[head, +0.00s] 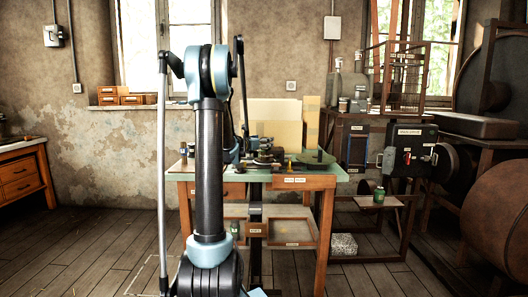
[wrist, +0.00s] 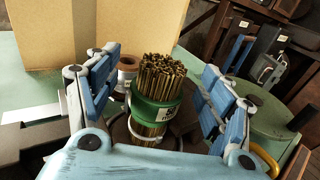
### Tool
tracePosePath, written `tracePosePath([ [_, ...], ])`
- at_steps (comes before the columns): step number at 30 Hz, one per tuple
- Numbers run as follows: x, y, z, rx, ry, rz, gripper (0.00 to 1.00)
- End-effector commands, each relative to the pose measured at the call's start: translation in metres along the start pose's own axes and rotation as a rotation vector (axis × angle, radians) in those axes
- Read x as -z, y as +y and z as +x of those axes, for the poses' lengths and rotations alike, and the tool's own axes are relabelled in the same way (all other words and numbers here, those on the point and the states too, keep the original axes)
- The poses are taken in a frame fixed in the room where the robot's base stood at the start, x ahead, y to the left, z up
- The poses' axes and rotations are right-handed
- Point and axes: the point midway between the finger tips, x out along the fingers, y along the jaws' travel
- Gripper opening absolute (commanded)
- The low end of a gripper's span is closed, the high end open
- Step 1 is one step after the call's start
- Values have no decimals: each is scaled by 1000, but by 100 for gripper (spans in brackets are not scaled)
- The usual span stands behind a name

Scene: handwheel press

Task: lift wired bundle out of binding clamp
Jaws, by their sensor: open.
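The wired bundle (wrist: 162,75) shows in the wrist view as a packed bunch of thin brass-coloured rods standing upright. A green band with a white label (wrist: 157,112) goes around it, with pale wire or ties at the band's edges. My gripper (wrist: 157,93) is open, with one blue finger on each side of the bundle and a visible gap to both. The bundle's base stands over a dark round piece (wrist: 124,130), probably the clamp, mostly hidden by the bundle and my gripper. In the head view, my arm hides much of this spot on the bench.
The bench (head: 328,177) has a pale green top and wooden drawers. Tan boards (wrist: 130,22) stand behind the bundle. A spool (wrist: 128,66) sits just behind it to the left. A green round piece (wrist: 262,115) is to the right.

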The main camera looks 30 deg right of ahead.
Motion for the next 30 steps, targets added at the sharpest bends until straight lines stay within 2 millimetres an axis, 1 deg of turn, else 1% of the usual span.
tracePosePath([
  [1, 0, 0, 9, 2, 0, 0, 74],
  [4, 0, -1, 18, 2, 0, 0, 74],
  [11, 0, 0, 20, 0, 0, 0, 74],
  [12, 0, 0, 20, 0, 0, 0, 69],
  [14, 0, 0, 20, 0, 0, 0, 56],
  [15, 0, 0, 20, 0, 0, 0, 47],
  [17, 0, 0, 20, 0, 0, 0, 33],
  [18, 0, 0, 20, 0, 0, 0, 24],
  [19, 0, 0, 20, 0, 0, 0, 22],
  [30, -2, 0, 18, 0, 0, 0, 22],
])
